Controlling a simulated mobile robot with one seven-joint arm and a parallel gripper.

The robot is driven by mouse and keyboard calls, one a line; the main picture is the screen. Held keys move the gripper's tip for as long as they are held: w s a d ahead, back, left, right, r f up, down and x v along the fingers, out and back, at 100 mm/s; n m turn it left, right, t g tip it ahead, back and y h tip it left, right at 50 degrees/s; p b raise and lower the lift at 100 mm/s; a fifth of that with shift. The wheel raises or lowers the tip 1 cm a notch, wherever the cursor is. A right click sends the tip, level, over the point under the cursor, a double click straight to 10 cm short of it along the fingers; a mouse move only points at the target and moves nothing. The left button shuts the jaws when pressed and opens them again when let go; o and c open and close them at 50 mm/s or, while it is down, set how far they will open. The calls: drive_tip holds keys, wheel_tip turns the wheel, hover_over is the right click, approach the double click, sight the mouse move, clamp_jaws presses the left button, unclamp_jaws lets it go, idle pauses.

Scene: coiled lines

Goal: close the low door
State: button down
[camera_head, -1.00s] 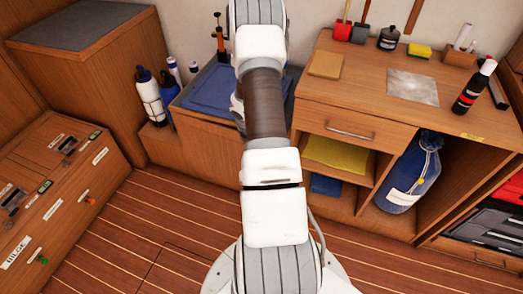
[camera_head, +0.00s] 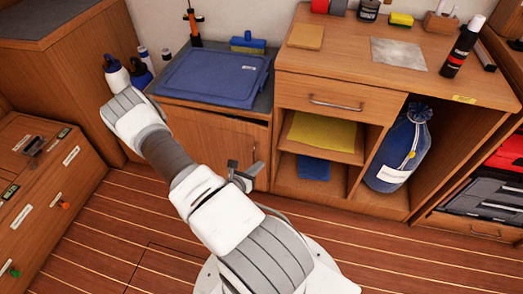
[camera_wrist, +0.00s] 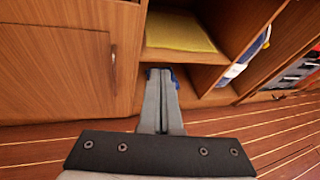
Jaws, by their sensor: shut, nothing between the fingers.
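The low door (camera_head: 205,138) is a wooden cabinet door under the counter that carries a blue board. A slim upright handle (camera_head: 254,149) sits near its right edge. In the wrist view the door (camera_wrist: 60,75) fills the left side, with its handle (camera_wrist: 113,58) near the right edge. I cannot tell whether it stands slightly ajar. My gripper (camera_head: 245,172) is low, in front of the door's right edge. In the wrist view my gripper's fingers (camera_wrist: 160,72) are together and empty, just right of the door, before the open shelves. My arm hides the door's lower left.
Open shelves right of the door hold a yellow cloth (camera_head: 322,131) and a blue cloth (camera_head: 313,166). A blue bag (camera_head: 398,150) stands farther right. A drawer (camera_head: 335,98) is above the shelves. A left cabinet (camera_head: 50,185) borders the floor. The striped floor (camera_head: 120,225) is clear.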

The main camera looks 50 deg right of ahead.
drive_tip(key=w+a+f+t, duration=0.1)
drive_tip(key=w+a+t, duration=0.1)
drive_tip(key=t, duration=0.1)
drive_tip(key=b, duration=0.5)
approach(264, 141)
drive_tip(key=shift+n, duration=0.4)
drive_tip(key=x, duration=0.5)
drive_tip(key=shift+d+f, duration=0.3)
drive_tip(key=shift+w+d+r, duration=0.1)
drive_tip(key=shift+w+d, duration=0.05)
drive_tip(key=shift+d, duration=0.3)
